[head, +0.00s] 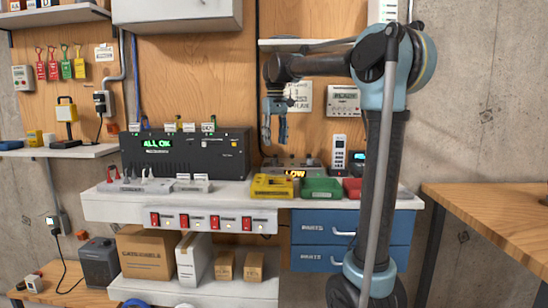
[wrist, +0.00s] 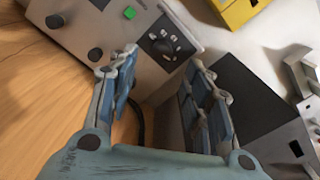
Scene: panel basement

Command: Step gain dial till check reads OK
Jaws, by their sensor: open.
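A grey control box (head: 310,162) stands at the back of the bench, partly hidden by yellow and green cases. Its lit display (head: 294,173) reads LOW. In the wrist view the grey box (wrist: 120,38) shows a black dial with marks around it (wrist: 165,45), a green button (wrist: 130,12) and two round black knobs (wrist: 95,55). I cannot read which one is labelled gain. My gripper (head: 274,132) hangs fingers down above the box. In the wrist view my gripper (wrist: 162,90) is open and empty, its fingers apart from the marked dial.
A dark unit (head: 215,158) at left shows ALL OK. The yellow case (head: 272,187), green case (head: 320,188) and a red case (head: 352,188) stand in front of the control box. A dark box (wrist: 250,105) lies beside my right finger in the wrist view.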

